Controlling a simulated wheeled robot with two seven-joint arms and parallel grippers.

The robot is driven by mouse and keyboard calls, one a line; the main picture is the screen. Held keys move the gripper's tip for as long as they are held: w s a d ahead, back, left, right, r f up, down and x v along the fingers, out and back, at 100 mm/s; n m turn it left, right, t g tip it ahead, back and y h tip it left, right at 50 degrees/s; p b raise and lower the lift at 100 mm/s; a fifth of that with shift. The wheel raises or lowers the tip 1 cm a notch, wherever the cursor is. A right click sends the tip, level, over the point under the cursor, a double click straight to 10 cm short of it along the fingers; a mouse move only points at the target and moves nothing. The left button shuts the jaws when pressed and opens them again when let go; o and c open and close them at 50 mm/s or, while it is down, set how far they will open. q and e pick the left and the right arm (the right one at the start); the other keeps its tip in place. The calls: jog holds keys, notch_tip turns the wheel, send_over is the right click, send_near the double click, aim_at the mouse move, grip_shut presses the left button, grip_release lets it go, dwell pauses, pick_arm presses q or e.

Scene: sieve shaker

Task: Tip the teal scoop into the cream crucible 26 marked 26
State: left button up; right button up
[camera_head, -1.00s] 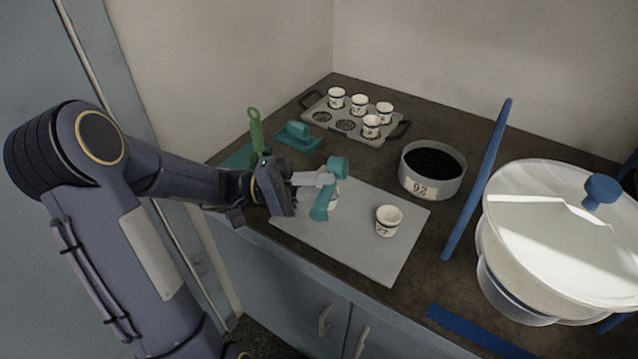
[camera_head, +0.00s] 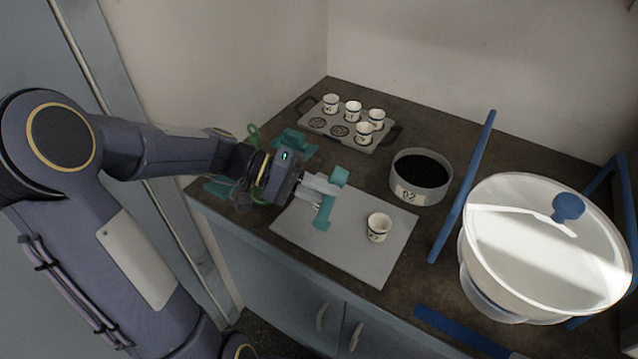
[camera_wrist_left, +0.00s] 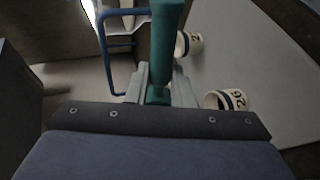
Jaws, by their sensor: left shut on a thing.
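My left gripper (camera_head: 318,187) is shut on the teal scoop (camera_head: 324,213) and holds it over the left part of the pale grey mat (camera_head: 350,255). The scoop also shows in the left wrist view (camera_wrist_left: 166,40), running up from between the fingers. The cream crucible 26 (camera_wrist_left: 228,100) stands on the mat just right of the fingers in the left wrist view, its 26 readable. In the head view it is hidden behind the gripper and scoop. I cannot see what the scoop holds or whether anything falls. My right gripper is not in view.
Another cream crucible (camera_head: 378,228) stands to the right on the mat. A tray (camera_head: 378,143) with several crucibles is at the back. A pan marked 02 (camera_head: 408,192) holds dark material. A blue bar (camera_head: 462,190) and a large white lidded vessel (camera_head: 540,235) stand right.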

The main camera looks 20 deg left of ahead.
pick_arm(q)
jog(key=shift+d+r+y+p, duration=0.2)
jog(key=shift+y+p, duration=0.3)
jog(key=shift+y, duration=0.3)
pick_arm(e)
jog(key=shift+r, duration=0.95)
pick_arm(q)
jog(key=y+p, duration=0.1)
jog(key=p, duration=0.1)
jog(key=r+y+p, duration=0.1)
jog(key=p, duration=0.1)
jog(key=g+y+p, duration=0.1)
jog(key=y+p, duration=0.1)
jog(key=shift+d+r+p, duration=0.3)
jog(key=shift+p, duration=0.1)
jog(key=shift+f+y+p, duration=0.2)
jog(key=shift+y+p, duration=0.1)
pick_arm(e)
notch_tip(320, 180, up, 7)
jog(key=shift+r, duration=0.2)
